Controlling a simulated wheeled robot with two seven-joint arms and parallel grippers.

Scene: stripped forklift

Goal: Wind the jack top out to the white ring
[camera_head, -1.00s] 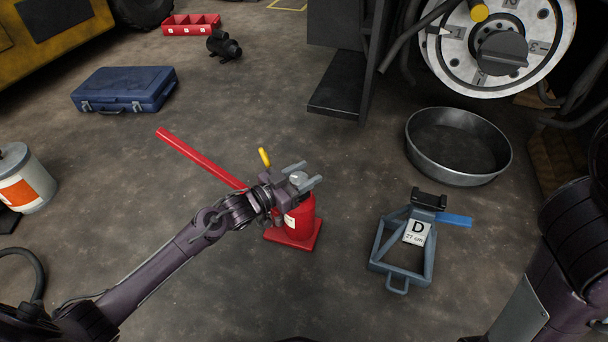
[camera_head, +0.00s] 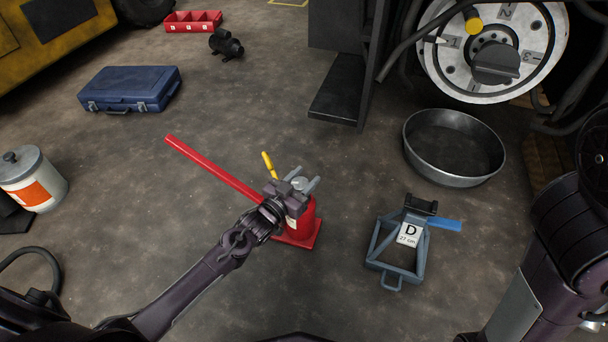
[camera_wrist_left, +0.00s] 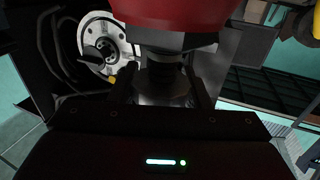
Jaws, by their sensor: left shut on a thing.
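The red bottle jack (camera_head: 306,218) stands upright on its square base on the floor. A long red handle (camera_head: 212,167) sticks out to its left, and a yellow-tipped lever (camera_head: 268,164) rises beside it. My left gripper (camera_head: 303,182) is at the head of the jack, its fingers on either side of the grey jack top (camera_head: 299,184). In the left wrist view the gripper (camera_wrist_left: 163,92) is closed around the grey top (camera_wrist_left: 163,75), with the red body (camera_wrist_left: 175,12) behind. I cannot make out a white ring. My right gripper is out of view.
A blue-grey stand (camera_head: 372,246) marked D, 27 cm, is right of the jack. A metal pan (camera_head: 456,178) lies behind it, below the wheel hub (camera_head: 455,75). A blue case (camera_head: 130,88) and a white canister (camera_head: 32,180) are left.

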